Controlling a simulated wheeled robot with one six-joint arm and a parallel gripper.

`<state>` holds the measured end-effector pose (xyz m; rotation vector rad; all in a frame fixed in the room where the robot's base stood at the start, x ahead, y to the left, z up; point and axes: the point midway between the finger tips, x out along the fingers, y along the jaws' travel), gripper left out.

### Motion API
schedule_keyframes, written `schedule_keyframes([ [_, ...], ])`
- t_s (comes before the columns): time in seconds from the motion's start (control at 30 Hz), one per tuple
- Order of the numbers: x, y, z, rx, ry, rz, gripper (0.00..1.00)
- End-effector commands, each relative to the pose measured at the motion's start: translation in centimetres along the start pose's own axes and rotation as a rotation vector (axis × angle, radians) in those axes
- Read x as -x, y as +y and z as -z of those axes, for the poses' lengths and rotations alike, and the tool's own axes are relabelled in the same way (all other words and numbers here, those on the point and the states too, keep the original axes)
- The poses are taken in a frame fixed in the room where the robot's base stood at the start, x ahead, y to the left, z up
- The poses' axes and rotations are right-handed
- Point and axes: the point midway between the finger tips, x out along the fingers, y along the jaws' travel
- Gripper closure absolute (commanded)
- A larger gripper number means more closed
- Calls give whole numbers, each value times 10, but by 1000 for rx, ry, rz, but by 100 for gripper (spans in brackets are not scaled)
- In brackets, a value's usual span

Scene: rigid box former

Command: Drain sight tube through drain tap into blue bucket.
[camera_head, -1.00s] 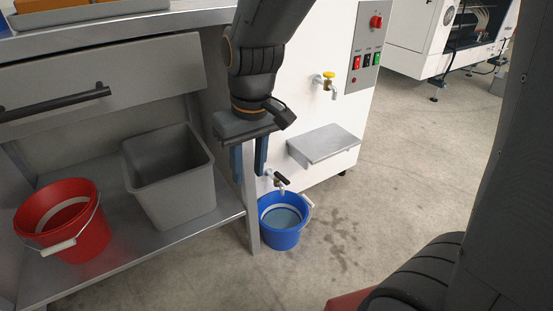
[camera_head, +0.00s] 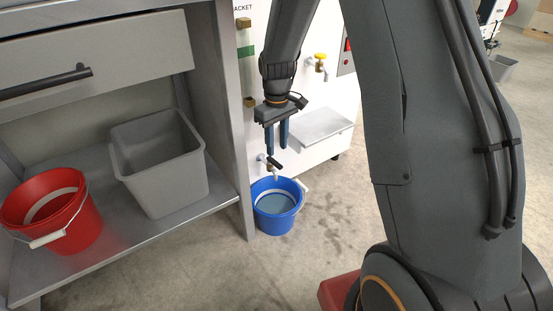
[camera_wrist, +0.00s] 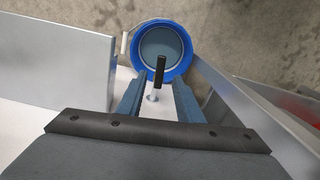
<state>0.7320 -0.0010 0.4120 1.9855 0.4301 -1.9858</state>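The blue bucket (camera_head: 278,213) stands on the floor against the white machine, with bluish liquid in it. The drain tap (camera_head: 274,163) with a black lever handle sticks out of the machine just above the bucket. In the wrist view the black handle (camera_wrist: 160,68) shows between my fingertips, with the blue bucket (camera_wrist: 181,70) beyond it. My gripper (camera_head: 276,147) points down just above the tap. Its two blue-grey fingers are apart, one on each side of the handle in the wrist view (camera_wrist: 157,93); I cannot tell whether they touch it. I cannot make out the sight tube.
A yellow-handled tap (camera_head: 320,58) and a grey shelf (camera_head: 314,127) are on the machine to the right. The bench leg (camera_head: 232,120) stands close left. A red bucket (camera_head: 72,225) and grey bin (camera_head: 160,175) sit on the lower bench shelf.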

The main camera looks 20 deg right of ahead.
Motion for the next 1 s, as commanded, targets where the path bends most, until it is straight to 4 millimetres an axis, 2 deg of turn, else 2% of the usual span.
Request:
schedule_keyframes([
  [0.03,-10,0,0,0,-1,1,67],
  [0.3,-51,0,0,0,1,0,67],
  [0.43,-59,0,0,0,2,-1,67],
  [0.67,-59,0,0,0,3,-1,67],
  [0.87,-59,0,0,-1,3,-1,98],
  [1.0,-59,0,0,-2,3,-1,100],
])
